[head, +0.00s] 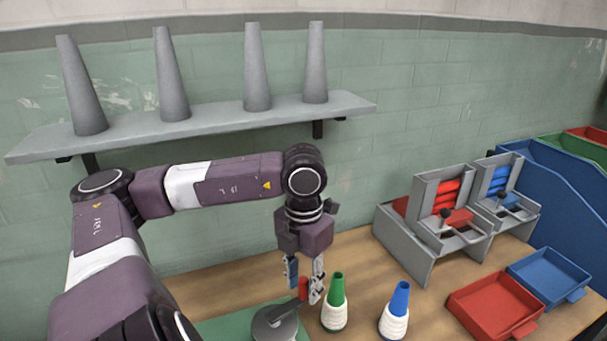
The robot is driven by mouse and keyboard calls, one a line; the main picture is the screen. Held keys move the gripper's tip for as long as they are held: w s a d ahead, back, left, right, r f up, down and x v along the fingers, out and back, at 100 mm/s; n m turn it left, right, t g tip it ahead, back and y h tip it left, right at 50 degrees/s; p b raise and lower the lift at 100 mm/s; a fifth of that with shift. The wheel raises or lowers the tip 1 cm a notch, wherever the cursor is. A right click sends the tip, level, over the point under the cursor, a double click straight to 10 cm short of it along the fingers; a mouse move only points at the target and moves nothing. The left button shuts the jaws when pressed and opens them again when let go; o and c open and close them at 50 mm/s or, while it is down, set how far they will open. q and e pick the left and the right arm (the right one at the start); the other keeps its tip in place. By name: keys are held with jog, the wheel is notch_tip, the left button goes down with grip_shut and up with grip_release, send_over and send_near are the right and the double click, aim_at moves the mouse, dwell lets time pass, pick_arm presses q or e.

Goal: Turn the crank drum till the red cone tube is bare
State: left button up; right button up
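The grey crank drum (268,326) stands at the bottom of the head view, partly cut off by the frame edge. Its grey crank arm runs up to the right to an upright red knob (303,287). My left gripper (304,290) points down, with one finger on each side of this knob, and appears shut on it. A red cone tube cannot be made out. A green cone (336,290) and a blue cone (400,300), each with white yarn round its lower part, stand to the right of the gripper. My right gripper is not in view.
Several grey cones stand on a wall shelf (200,124) behind my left arm. At the right are two grey racks with red (408,250) and blue parts, a red tray (495,307), a blue tray (548,277) and large bins.

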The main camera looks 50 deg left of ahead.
pick_arm(q)
jog(key=shift+r, duration=5.45)
